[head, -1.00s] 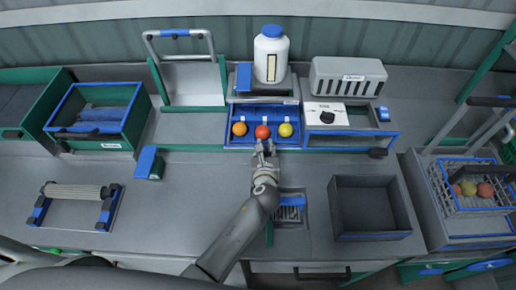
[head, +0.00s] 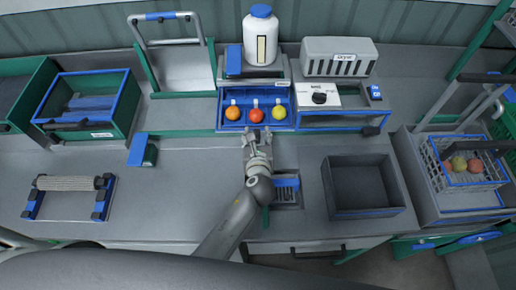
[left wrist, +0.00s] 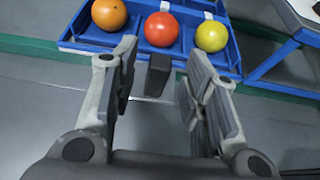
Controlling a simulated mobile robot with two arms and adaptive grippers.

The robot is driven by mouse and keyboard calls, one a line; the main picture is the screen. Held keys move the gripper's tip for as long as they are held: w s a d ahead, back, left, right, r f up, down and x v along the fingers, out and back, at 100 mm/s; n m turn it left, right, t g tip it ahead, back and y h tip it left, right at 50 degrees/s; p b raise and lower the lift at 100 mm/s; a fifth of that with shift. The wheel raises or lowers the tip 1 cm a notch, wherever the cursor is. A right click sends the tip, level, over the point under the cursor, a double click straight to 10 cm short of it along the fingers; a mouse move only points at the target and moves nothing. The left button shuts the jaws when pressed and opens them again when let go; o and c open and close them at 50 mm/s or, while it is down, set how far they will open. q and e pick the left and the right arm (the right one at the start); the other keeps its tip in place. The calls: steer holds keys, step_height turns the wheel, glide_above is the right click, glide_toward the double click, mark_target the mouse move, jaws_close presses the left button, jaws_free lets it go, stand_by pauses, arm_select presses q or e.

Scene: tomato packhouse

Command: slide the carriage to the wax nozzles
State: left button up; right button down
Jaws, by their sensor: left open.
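The carriage appears to be the blue tray (head: 227,126) holding an orange, a red and a yellow tomato in a row; its front also shows in the left wrist view (left wrist: 86,45). A dark handle (left wrist: 158,75) sticks out from its front. My left gripper (head: 257,134) is open at the tray's front. In the left wrist view its fingers (left wrist: 155,85) stand on either side of the handle, with gaps visible. The wax nozzles are not clearly seen; a white bottle with a blue cap (head: 260,38) stands behind the tray. My right gripper is not in view.
A grey slotted box (head: 338,58) and a white panel with a black knob (head: 320,98) are right of the tray. An empty dark bin (head: 365,187) stands front right. A green-blue crate (head: 122,122) and a roller stand (head: 68,184) are left. The bench between is mostly clear.

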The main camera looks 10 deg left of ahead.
arm_select(q)
steer(key=v, duration=0.9)
steer(key=shift+d, duration=0.1)
